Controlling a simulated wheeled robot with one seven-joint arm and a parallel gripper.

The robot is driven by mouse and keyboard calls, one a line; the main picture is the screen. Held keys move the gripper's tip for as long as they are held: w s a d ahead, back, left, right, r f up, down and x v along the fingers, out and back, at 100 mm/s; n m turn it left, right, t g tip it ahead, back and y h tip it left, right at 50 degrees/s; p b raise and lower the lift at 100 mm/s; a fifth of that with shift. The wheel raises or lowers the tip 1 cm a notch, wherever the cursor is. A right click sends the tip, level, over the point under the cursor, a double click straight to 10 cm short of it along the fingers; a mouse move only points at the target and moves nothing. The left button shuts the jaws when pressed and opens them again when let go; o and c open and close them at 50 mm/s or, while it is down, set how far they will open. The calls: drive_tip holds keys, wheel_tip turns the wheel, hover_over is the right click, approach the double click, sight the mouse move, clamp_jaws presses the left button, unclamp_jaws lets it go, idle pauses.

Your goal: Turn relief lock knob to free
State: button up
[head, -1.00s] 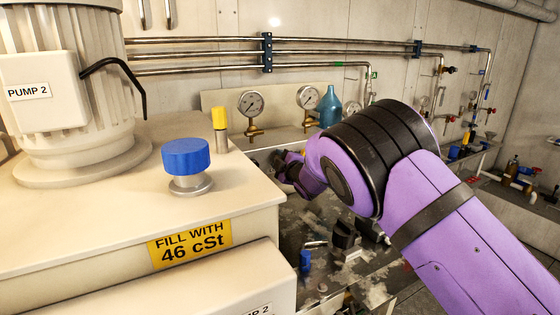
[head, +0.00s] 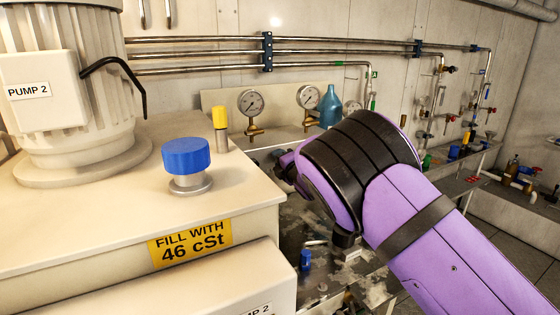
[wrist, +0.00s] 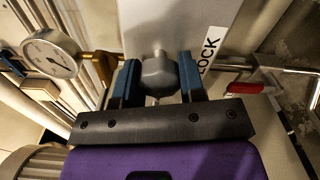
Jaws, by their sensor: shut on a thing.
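In the wrist view my gripper (wrist: 160,84) has its two blue-lined fingers on either side of a grey faceted knob (wrist: 160,72), closed on it. A white label (wrist: 209,50) beside the knob shows the letters "LOCK"; any further lettering is hidden or cut off. In the head view my purple and black arm reaches down behind the tank's right side, and my gripper and the knob are hidden there. I cannot tell from the knob which position it points to.
A gauge (wrist: 50,53) on a brass fitting sits left of the knob, and a red-handled valve (wrist: 245,88) on a pipe sits right. In the head view the cream tank (head: 90,225) with a blue cap (head: 186,155) stands left of my arm. A blue bottle (head: 329,106) stands behind.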

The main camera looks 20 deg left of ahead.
drive_tip(key=shift+f, duration=0.1)
idle(0.3)
drive_tip(key=o, duration=0.9)
drive_tip(key=shift+o, duration=0.2)
drive_tip(key=v, duration=1.1)
